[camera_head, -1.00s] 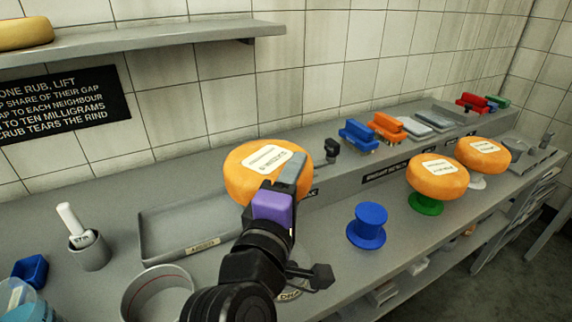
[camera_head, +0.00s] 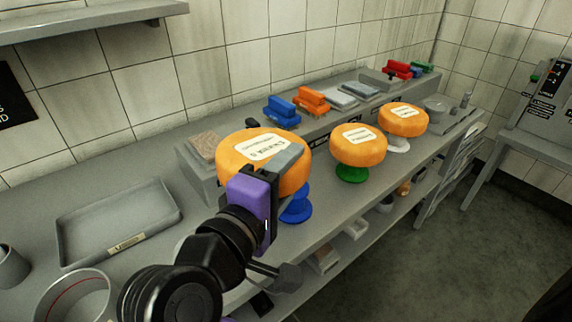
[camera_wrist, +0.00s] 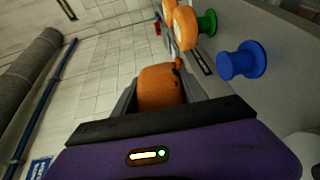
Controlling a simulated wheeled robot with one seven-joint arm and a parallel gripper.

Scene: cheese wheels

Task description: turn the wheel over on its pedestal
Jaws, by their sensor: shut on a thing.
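My gripper (camera_head: 278,172) is shut on an orange cheese wheel (camera_head: 236,160), gripping it at its near right side. The wheel is roughly level, with its white label facing up. In the wrist view the wheel (camera_wrist: 160,80) sits between the two grey fingers (camera_wrist: 160,100). A blue pedestal (camera_head: 298,208) stands on the bench behind and right of my gripper, partly hidden by the gripper and wheel. In the wrist view the pedestal (camera_wrist: 242,62) is bare and apart from the wheel.
Two more labelled wheels stand to the right, one (camera_head: 357,148) on a green pedestal (camera_head: 351,174), one (camera_head: 403,120) on a white pedestal (camera_head: 398,145). Blue (camera_head: 283,110) and orange (camera_head: 312,101) brushes sit on the back ledge.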

